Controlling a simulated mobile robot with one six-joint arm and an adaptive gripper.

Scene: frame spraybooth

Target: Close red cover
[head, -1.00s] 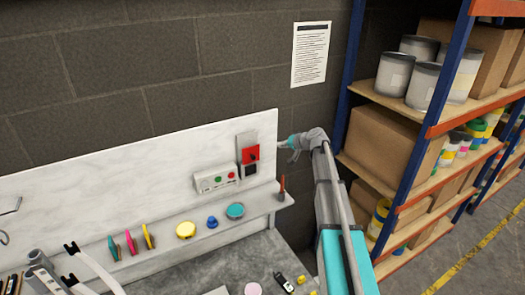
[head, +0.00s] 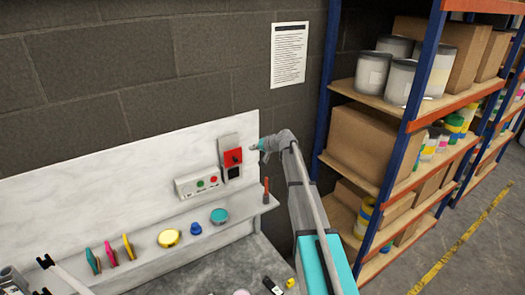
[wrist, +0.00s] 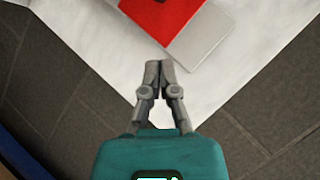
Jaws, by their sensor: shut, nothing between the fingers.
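The red cover (head: 233,157) is on a grey wall-mounted box (head: 227,142) at the right end of the white back panel. A black square (head: 234,171) shows below the red part. How far the cover stands open is too small to tell. My gripper (head: 256,147) is just right of the box in the head view, apart from it as seen there. In the wrist view, my gripper (wrist: 160,65) has its fingertips together and empty, pointing at the grey box (wrist: 215,35). The red cover (wrist: 165,14) is beyond the tips, cut off by the top edge.
A control box with green and red buttons (head: 197,184) is left of the red cover. A ledge below holds a teal disc (head: 219,216), a blue knob (head: 195,229), a yellow disc (head: 169,238) and an upright brown-handled tool (head: 266,190). A shelf rack (head: 413,125) stands at right.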

